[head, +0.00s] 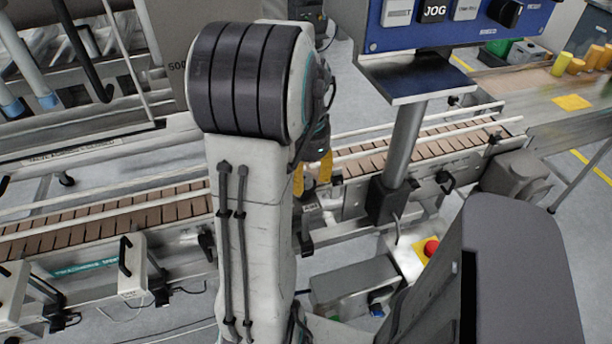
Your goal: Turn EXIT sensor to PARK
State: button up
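My gripper (322,170) shows only in part behind my own arm, with yellow fingers pointing down over the near side of the conveyor (360,160). The arm hides much of it, and I cannot tell how far apart the fingers are or whether they touch anything. Small dark and grey fittings (310,208) sit on the conveyor's near side just below the fingers. I cannot tell which fitting is the EXIT sensor, and no EXIT or PARK marking is readable.
A blue control panel (455,22) with a JOG button stands on a grey post (405,145) right of my gripper. A red emergency button (431,247) on a yellow plate is lower right. A table (520,85) with yellow cylinders is at the back right.

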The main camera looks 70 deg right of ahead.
aim_at(306, 177)
jog(key=shift+o, duration=1.1)
jog(key=shift+a, duration=0.1)
jog(key=shift+r, duration=0.15)
notch_tip(306, 177, up, 12)
jog(key=shift+a, duration=0.1)
dwell(0.5)
